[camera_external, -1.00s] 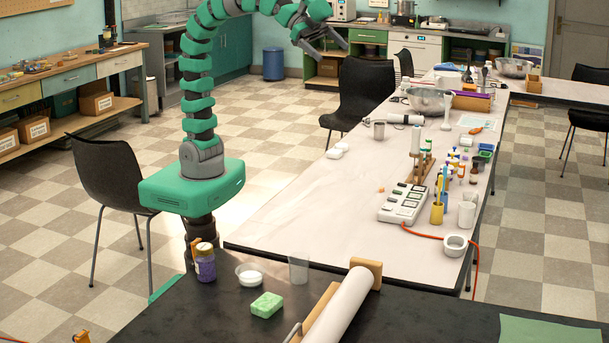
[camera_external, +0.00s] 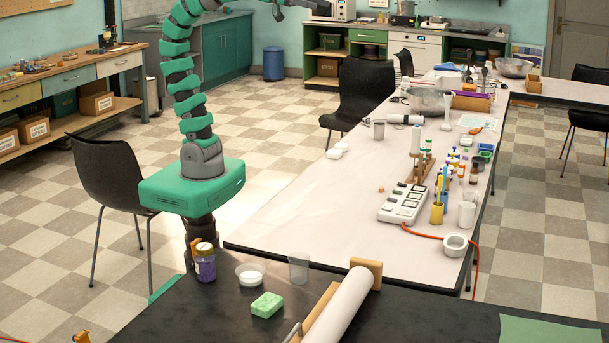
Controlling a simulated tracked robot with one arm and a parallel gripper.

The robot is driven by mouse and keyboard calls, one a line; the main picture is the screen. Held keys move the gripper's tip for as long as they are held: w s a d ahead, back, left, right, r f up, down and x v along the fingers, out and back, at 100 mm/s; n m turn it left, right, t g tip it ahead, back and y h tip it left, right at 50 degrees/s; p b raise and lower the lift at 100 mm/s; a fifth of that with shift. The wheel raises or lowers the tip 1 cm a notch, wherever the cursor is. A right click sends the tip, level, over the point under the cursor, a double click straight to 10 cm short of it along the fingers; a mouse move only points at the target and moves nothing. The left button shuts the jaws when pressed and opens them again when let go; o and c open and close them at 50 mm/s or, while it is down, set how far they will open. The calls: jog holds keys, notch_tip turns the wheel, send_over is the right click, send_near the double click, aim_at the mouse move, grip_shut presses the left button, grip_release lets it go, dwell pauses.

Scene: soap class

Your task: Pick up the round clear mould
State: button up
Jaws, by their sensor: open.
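My gripper (camera_external: 303,9) is at the top edge of the view, partly cut off, high above the floor behind the long table. Its fingers are apart and nothing shows between them. I cannot make out a round clear mould with certainty. A small round pale dish (camera_external: 250,275), which looks white or clear, stands on the dark front counter, far from my gripper.
The long table (camera_external: 310,215) has free room at its near left. A purple-labelled jar (camera_external: 205,262), green sponge-like block (camera_external: 266,305) and paper roll (camera_external: 340,308) are on the counter. Black chairs (camera_external: 365,95) stand nearby.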

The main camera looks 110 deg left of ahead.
jog(key=w+d+f+m+g+h, duration=0.3)
jog(key=w+d+f+m+g, duration=0.15)
jog(key=w+d+f, duration=0.65)
jog(key=m+g+y+b, duration=0.2)
jog(key=m+g+b, duration=0.1)
jog(key=m+g, duration=0.95)
send_near(251, 276)
jog(key=s+f, duration=0.1)
jog(key=f+m+t, duration=0.1)
jog(key=f, duration=0.1)
jog(key=shift+s+d+t, duration=0.15)
jog(key=shift+s+t, duration=0.15)
jog(key=shift+s, duration=0.1)
jog(key=shift+w+d+f+b, duration=0.15)
jog(key=shift+f+b, duration=0.1)
jog(key=shift+f, duration=0.6)
jog(key=shift+s+d+f+b, duration=0.1)
jog(key=shift+f+b, duration=0.15)
jog(key=shift+f, duration=0.6)
jog(key=shift+w+d+f+b, duration=0.15)
jog(key=shift+f+b, duration=0.1)
jog(key=shift+f, duration=0.65)
jog(key=c, duration=0.8)
